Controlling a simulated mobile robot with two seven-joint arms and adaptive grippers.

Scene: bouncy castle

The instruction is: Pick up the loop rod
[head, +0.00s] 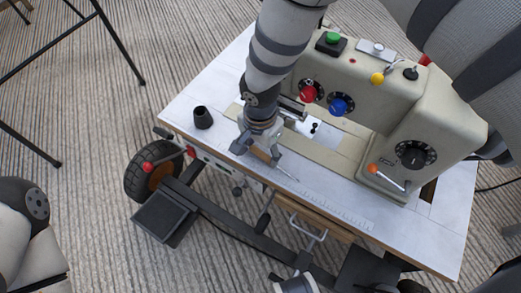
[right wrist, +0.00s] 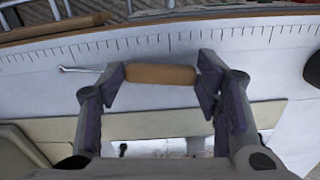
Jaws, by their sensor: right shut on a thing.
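The loop rod has a short wooden handle and a thin metal shaft ending in a small loop. In the right wrist view the handle (right wrist: 160,74) lies across between my fingers, and the shaft with its loop sticks out to the left. My right gripper (right wrist: 160,82) is shut on the handle, one finger at each end. In the head view my right gripper (head: 257,149) is low over the front of the white table, and the loop rod (head: 287,173) points toward the lower right. I cannot tell whether the rod touches the table. My left gripper is not visible.
A beige sewing machine (head: 395,110) with coloured knobs stands on the white table (head: 220,80), close to my right arm. A small black cone (head: 203,117) stands to the left of the gripper. A ruler scale (head: 335,208) runs along the front edge.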

